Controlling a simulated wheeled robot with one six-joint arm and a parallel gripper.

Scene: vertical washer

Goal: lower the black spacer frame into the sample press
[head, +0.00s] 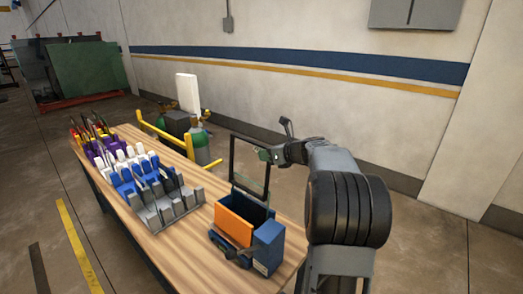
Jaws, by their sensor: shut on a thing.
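The black spacer frame (249,190) is a thin, open rectangle held upright in the head view. My gripper (267,154) is shut on its right side, near the upper part. The sample press (268,247) is a dark blue open-topped box with an orange panel (234,226) at its front left, near the table's right end. The frame's lower edge shows just above or at the press's back rim. I cannot tell whether it has entered the opening. The press's inside is dark and mostly hidden.
A grey slotted rack (168,208) stands left of the press on the wooden table (195,240). Blue, white and purple holders with tools lie farther left. A yellow rail (165,135) and green-topped cylinders (198,143) stand behind the table. Bare tabletop lies in front of the rack.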

